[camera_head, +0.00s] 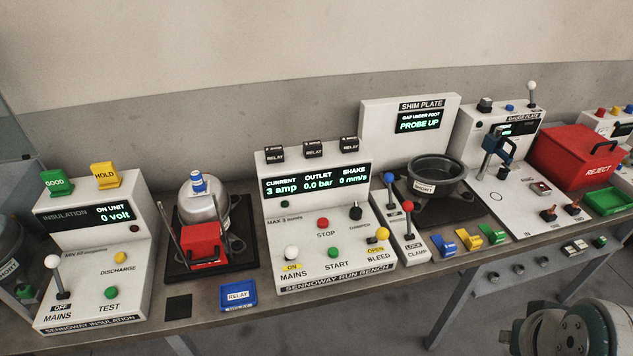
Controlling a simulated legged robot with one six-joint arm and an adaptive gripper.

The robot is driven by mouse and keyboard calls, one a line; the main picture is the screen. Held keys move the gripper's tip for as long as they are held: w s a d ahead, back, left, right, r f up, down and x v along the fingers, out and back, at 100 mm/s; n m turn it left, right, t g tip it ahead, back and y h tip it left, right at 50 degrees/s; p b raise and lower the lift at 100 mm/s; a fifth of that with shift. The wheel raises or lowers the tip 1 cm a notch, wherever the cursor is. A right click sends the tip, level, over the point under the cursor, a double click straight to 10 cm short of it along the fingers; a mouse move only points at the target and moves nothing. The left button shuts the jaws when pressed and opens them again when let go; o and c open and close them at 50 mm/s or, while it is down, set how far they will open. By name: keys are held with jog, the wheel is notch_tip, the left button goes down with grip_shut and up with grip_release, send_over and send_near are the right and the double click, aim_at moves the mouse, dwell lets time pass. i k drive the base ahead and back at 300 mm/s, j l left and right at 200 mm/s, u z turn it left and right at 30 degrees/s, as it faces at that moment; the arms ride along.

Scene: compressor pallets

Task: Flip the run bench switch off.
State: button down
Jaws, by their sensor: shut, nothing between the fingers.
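The run bench (325,215) is a white sloped console in the middle, marked SENNOWAY RUN BENCH. Its mains switch (291,253) is a short lever with a white ball, at the console's front left. The lever leans toward the front, and the yellow plate (292,267) below it reads ON. The run bench display (315,185) is lit and reads 3 amp, 0.0 bar and 0 mm/s. My gripper's fingers are not in view; only a part of my arm shows at the bottom right, well apart from the switch.
Red STOP (323,223) and green START (334,252) buttons and a yellow-knobbed bleed lever (382,234) share the console. The insulation bench (95,250) stands left, its mains lever upright and marked OFF. Blue (389,178) and red (407,206) knobbed levers stand right. Floor in front is clear.

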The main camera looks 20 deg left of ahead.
aim_at(291, 251)
jog(key=j+u, duration=0.15)
jog(key=u, duration=0.25)
jog(key=j+u, duration=0.2)
jog(key=u, duration=0.15)
jog(key=j+u, duration=0.15)
jog(key=u, duration=0.25)
jog(key=k+j, duration=0.15)
jog(key=j, duration=0.2)
jog(key=k+j+z, duration=0.1)
jog(key=j, duration=0.25)
jog(key=k+j+z, duration=0.1)
jog(key=k+j, duration=0.15)
jog(key=i+l+u, duration=0.1)
jog(key=i, duration=0.3)
